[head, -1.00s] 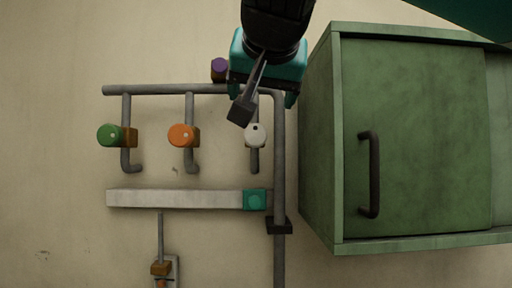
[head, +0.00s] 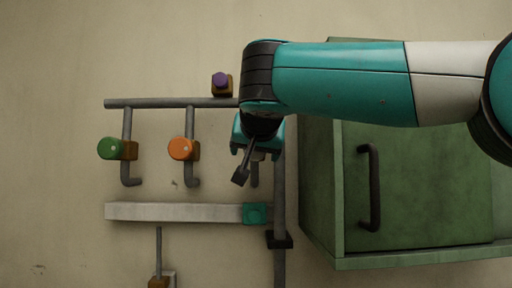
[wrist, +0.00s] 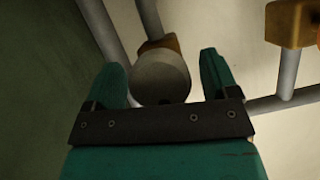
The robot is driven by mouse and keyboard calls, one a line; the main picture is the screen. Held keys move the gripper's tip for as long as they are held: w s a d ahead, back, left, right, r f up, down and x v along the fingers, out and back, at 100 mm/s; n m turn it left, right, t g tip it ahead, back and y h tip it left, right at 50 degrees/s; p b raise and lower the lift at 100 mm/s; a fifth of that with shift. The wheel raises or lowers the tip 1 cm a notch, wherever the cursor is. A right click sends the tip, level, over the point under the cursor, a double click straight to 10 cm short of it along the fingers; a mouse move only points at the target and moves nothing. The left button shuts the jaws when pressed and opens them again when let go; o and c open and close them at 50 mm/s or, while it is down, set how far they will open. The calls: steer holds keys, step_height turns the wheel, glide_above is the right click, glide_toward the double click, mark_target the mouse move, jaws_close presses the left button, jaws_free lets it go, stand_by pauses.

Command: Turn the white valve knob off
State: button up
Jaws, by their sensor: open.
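The white valve knob (wrist: 160,78) shows in the wrist view as a pale round knob in front of a brown valve body (wrist: 160,44). My gripper (wrist: 170,75) is open, with one teal finger on each side of the knob. A gap shows between the knob and the right finger; the left finger is close to the knob's left side, and I cannot tell whether it touches. In the head view my gripper (head: 256,150) covers the place of the white knob, which is hidden there.
A green knob (head: 111,148) and an orange knob (head: 182,148) sit to the left on grey pipes. A purple knob (head: 220,80) is above. A pale bar (head: 175,212) with a teal end lies below. A green cabinet (head: 412,190) with a dark handle stands close on the right.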

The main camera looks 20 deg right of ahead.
steer(key=c, duration=0.9)
